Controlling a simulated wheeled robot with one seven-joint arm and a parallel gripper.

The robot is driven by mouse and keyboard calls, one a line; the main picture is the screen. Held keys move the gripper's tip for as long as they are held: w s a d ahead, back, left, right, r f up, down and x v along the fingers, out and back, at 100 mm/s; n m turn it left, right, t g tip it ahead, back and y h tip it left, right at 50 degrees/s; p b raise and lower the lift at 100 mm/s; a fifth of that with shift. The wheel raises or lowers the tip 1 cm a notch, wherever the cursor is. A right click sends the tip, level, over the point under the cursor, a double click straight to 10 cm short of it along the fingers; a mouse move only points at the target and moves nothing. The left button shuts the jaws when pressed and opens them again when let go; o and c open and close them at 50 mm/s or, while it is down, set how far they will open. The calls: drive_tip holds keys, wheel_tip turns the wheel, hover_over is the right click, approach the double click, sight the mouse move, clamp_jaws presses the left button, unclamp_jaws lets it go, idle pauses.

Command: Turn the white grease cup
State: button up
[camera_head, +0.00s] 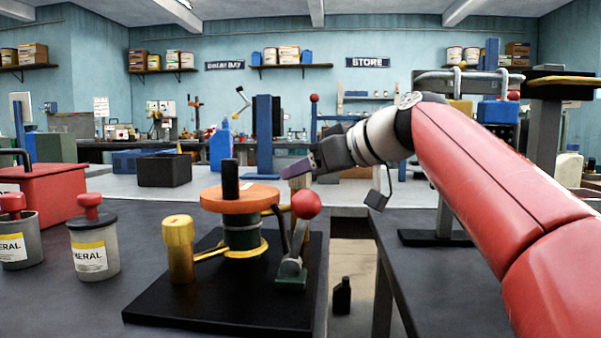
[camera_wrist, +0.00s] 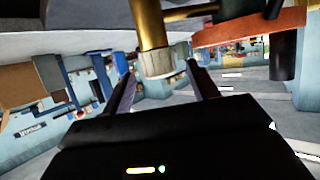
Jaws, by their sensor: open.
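The white grease cup (camera_wrist: 158,63) is a pale, short cylinder at the end of a brass post (camera_wrist: 149,22) in the wrist view, which shows the scene roughly upside down. In the head view the cup (camera_head: 299,182) is small and partly hidden beside the red ball. My gripper (camera_wrist: 160,72) is open, with one finger on each side of the cup and gaps visible. In the head view my gripper (camera_head: 294,169) comes in from the right at the cup's height; its far finger is hard to make out.
A red ball-topped lever (camera_head: 306,204) stands close in front of the cup. All share a black base plate (camera_head: 210,312).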

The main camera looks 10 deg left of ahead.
drive_tip(key=shift+x, duration=1.25)
drive_tip(key=c, duration=1)
drive_tip(key=m+t+h, duration=0.2)
drive_tip(key=shift+s+r+m+p, duration=0.1)
drive_tip(key=shift+r+m+p, duration=0.05)
drive_tip(key=shift+m+p, duration=0.15)
drive_tip(key=shift+m+t+h+p, duration=0.65)
drive_tip(key=shift+m+t+h, duration=0.25)
drive_tip(key=shift+m, duration=0.1)
